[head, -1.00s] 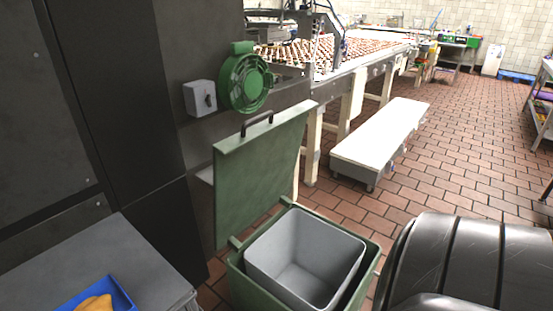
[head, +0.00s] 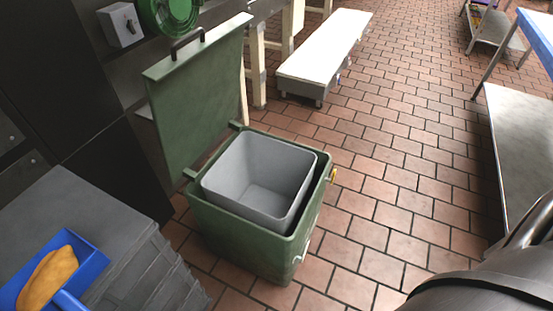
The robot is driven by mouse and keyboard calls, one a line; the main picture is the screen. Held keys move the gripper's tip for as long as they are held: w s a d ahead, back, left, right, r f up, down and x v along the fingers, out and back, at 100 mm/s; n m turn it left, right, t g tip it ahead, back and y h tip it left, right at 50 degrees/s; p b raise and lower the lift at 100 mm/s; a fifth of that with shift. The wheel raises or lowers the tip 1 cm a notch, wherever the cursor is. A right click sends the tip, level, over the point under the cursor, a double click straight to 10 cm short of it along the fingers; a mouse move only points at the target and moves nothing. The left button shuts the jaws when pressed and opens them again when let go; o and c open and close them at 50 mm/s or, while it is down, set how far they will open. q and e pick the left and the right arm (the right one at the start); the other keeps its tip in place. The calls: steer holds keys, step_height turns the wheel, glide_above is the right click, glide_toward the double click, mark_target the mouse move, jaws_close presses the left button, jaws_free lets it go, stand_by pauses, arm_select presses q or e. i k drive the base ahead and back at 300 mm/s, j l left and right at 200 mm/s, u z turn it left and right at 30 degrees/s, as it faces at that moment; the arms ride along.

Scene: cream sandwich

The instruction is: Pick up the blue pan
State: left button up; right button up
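The blue pan (head: 88,263) lies at the lower left on a dark grey stacked surface (head: 98,204). A yellow-orange piece of food (head: 47,279) rests in it. A blue handle-like part (head: 70,301) extends from it toward the bottom edge, and the pan's left side is cut off by the frame. Neither of my grippers shows in the head view. Only a dark part of my own arm is visible at the lower right, well apart from the pan.
A green bin (head: 238,238) with its lid (head: 200,95) raised stands right of the stack, holding a grey tub (head: 262,170). A low white bench (head: 325,48) is behind. A metal table (head: 525,130) is at right. The brick-tiled floor (head: 400,170) between is clear.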

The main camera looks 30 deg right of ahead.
mark_target(55, 279)
steer(key=z, duration=0.7)
steer(key=u, duration=1.85)
